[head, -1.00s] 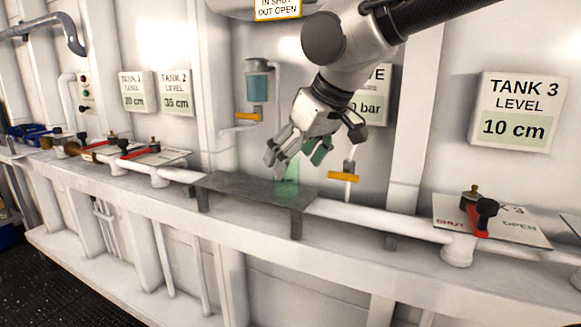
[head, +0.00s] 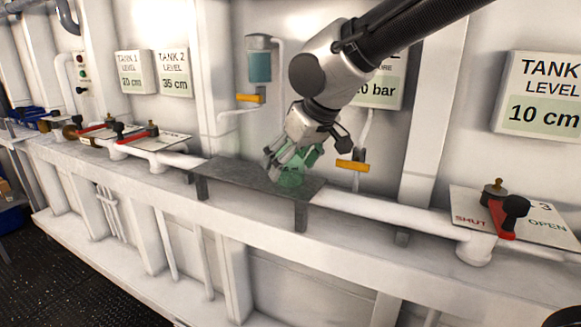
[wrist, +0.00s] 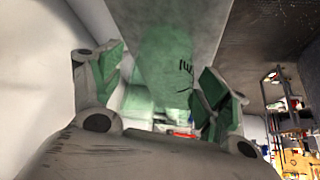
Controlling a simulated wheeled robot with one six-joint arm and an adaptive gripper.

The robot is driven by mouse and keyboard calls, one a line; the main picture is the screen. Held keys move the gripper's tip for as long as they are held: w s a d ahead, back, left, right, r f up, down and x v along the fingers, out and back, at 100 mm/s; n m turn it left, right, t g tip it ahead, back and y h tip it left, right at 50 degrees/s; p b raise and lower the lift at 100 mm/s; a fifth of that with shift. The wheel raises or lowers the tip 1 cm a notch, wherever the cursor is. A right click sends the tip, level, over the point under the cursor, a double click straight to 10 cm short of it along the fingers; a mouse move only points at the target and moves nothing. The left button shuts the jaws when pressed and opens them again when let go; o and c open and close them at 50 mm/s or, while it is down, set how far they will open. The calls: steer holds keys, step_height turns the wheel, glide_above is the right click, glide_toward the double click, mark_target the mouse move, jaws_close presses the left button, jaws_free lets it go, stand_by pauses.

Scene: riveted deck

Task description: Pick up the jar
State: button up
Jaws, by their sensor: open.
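The jar (head: 291,179) is a translucent green vessel standing on a dark grey raised shelf (head: 235,176). My gripper (head: 293,165) is down at the jar, with its fingers on either side of it and partly hiding it in the head view. In the wrist view the green jar (wrist: 165,55) sits between the two green-padded fingers of my gripper (wrist: 160,85). Gaps show between the pads and the jar, and the gripper is open. Whether either finger touches the jar cannot be told.
A white pipe (head: 385,211) runs along the ledge on both sides of the shelf. A yellow-handled valve (head: 352,166) is close to the right of my gripper. A red-handled valve (head: 508,217) stands further right. The wall is close behind.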

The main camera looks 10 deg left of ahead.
steer(key=shift+c, duration=0.4)
steer(key=c, duration=1)
steer(key=shift+c, duration=0.3)
steer(key=shift+r, duration=0.2)
